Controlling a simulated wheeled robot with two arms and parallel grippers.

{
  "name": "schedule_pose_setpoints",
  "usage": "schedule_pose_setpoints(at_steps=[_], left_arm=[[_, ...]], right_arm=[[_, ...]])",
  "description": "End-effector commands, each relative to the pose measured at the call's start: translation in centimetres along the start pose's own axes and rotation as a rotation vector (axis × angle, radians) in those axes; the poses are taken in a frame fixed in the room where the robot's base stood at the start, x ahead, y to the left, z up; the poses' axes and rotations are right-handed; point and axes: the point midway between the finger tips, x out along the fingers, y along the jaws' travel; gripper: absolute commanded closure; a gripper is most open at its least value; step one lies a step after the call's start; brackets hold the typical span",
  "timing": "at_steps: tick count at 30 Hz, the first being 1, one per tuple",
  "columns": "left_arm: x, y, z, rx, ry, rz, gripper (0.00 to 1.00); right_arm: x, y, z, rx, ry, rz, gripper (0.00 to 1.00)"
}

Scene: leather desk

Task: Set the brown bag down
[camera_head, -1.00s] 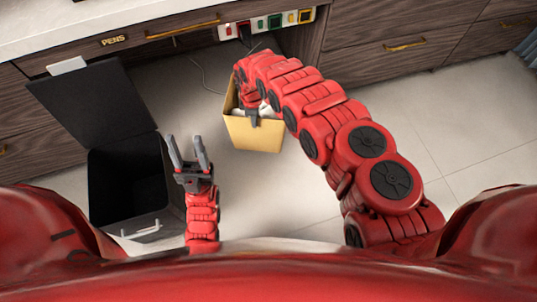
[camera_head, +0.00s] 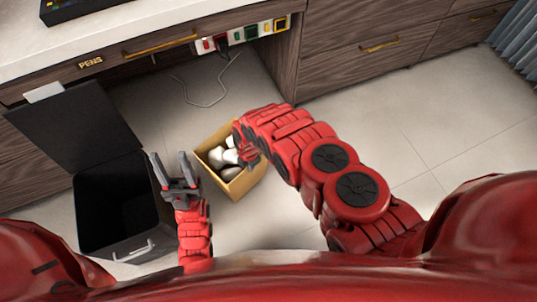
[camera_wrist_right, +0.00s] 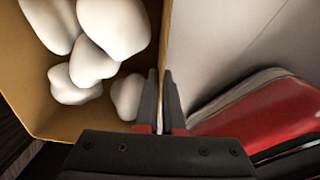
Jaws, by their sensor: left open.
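The brown bag (camera_head: 246,184) is a tan, open-topped bag with several white crumpled lumps (camera_head: 218,156) inside. It sits low over the tiled floor in the middle of the head view; whether its base touches the floor I cannot tell. In the right wrist view, my right gripper (camera_wrist_right: 162,74) is closed around the rim of one bag wall (camera_wrist_right: 22,75), with one finger inside and one outside. In the head view my right arm mostly hides that gripper. My left gripper (camera_head: 167,155) is open and empty, just left of the bag.
A black bin (camera_head: 80,215) with its lid (camera_head: 75,120) raised stands left of my left gripper. Drawers and a desk (camera_head: 130,25) line the back. A grey cable (camera_head: 205,103) lies behind the bag. The floor (camera_head: 400,130) at right is clear.

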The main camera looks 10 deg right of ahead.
Motion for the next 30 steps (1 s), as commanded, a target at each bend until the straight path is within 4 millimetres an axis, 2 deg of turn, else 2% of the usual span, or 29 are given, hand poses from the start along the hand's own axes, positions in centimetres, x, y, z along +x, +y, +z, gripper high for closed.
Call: schedule_pose_setpoints(at_steps=[6, 12, 18, 22, 30], left_arm=[[-1.6, 0.1, 0.3, 0.000, 0.000, 0.000, 0.50], [-2.8, 0.1, 0.5, 0.000, 0.000, 0.000, 0.50], [-3.6, 0.2, 0.6, 0.000, 0.000, 0.000, 0.50], [-4.0, 0.2, 0.7, 0.000, 0.000, 0.000, 0.50], [-7.0, 0.3, 1.2, 0.000, 0.000, 0.000, 0.50]], right_arm=[[0.9, 0.1, 5.2, 0.007, -0.003, 0.003, 1.00], [1.2, 0.1, 9.3, 0.004, -0.002, 0.002, 1.00], [1.2, 0.1, 11.2, 0.003, -0.001, 0.002, 1.00], [1.4, 0.1, 11.6, 0.002, -0.001, 0.000, 1.00], [4.9, -0.1, 11.5, 0.001, 0.000, -0.001, 1.00]])
